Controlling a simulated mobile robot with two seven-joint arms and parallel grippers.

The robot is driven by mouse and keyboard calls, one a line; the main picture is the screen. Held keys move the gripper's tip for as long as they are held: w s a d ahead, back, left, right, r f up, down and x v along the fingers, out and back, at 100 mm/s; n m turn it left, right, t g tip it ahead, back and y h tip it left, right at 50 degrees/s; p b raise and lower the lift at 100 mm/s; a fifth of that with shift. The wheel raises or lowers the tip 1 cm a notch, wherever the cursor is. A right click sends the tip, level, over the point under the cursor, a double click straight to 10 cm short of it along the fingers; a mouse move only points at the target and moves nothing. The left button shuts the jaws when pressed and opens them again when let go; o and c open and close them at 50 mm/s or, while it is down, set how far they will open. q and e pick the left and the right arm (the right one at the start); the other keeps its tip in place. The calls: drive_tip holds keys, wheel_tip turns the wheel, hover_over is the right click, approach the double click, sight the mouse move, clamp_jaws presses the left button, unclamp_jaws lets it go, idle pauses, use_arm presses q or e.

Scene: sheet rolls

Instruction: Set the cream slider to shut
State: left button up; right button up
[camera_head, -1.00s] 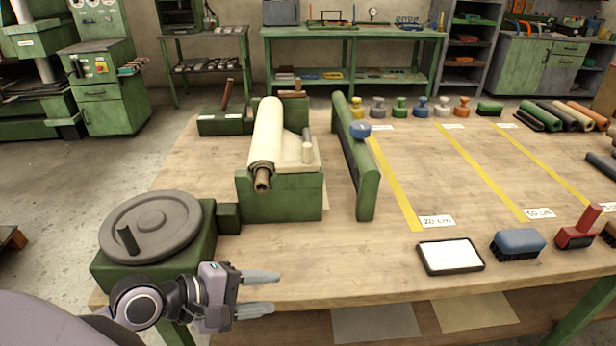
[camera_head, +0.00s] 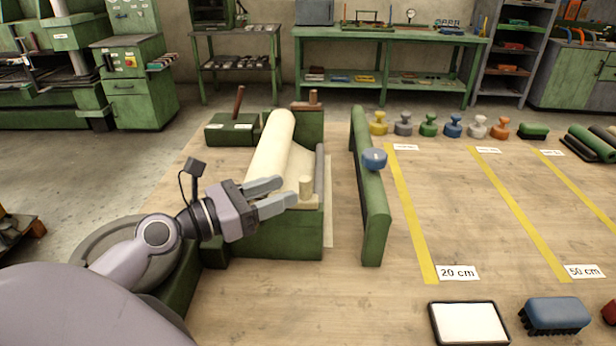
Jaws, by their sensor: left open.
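The cream slider (camera_head: 306,187) is a short upright knob on a cream plate at the front top of the green roll stand (camera_head: 280,240). A cream sheet roll (camera_head: 270,145) lies in the stand behind it, its near end now hidden by my gripper. My left gripper (camera_head: 288,192) is open, its fingers pointing right. The fingertips are just left of the slider knob; whether they touch it I cannot tell. My right gripper is not in view.
A green bar with a blue knob (camera_head: 374,159) stands right of the stand. A grey handwheel (camera_head: 110,250) is partly hidden behind my left arm. Several coloured knobs line the back of the table. A white pad (camera_head: 468,323) and blue brush (camera_head: 555,314) lie front right.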

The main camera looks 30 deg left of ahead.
sight(304, 183)
use_arm(q)
drive_tip(key=p+x, duration=0.1)
drive_tip(key=x, duration=0.3)
drive_tip(key=shift+w+r, duration=0.1)
drive_tip(key=shift+x, duration=0.95)
clamp_jaws()
drive_tip(key=shift+f, duration=0.2)
